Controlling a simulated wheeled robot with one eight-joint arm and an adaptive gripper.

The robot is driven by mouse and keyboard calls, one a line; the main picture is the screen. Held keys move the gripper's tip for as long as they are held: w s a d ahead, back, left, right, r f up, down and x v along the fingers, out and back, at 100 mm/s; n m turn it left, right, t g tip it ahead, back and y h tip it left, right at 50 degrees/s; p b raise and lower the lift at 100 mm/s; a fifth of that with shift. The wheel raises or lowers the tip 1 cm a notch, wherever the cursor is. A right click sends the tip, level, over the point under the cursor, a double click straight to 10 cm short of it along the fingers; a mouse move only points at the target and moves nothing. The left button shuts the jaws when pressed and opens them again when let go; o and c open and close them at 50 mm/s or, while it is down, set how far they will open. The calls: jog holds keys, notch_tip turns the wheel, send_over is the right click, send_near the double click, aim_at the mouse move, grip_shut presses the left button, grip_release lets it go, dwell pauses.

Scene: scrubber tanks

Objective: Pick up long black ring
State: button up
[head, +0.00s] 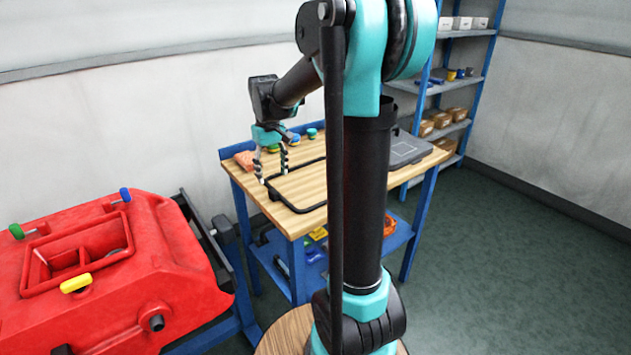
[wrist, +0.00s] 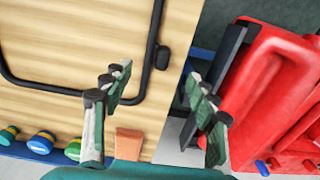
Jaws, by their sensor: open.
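The long black ring is a thin black rounded loop lying on the wooden table; its near corner (head: 300,212) shows in the head view, while my arm hides its right part. In the wrist view its side bar (wrist: 150,42) runs down to a rounded corner between my fingers, with a dark knob beside it. My gripper (head: 272,176) is open and empty, pointing down over the ring's left end. In the wrist view my gripper (wrist: 165,98) has one finger over the ring's corner and the other past the table edge. I cannot tell the height gap.
An orange-red block (wrist: 129,144) and several coloured caps (wrist: 42,142) lie near the table's back edge. A grey case (head: 408,149) lies at the table's right. A red tank (head: 165,270) stands at left, and a blue shelf (head: 465,85) stands behind.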

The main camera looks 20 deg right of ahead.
aim_at(275, 190)
jog(key=shift+w+d+f, duration=0.1)
jog(key=shift+f, duration=1.75)
jog(key=shift+d+f, duration=0.1)
jog(key=shift+f, duration=1.75)
jog(key=c, duration=1.3)
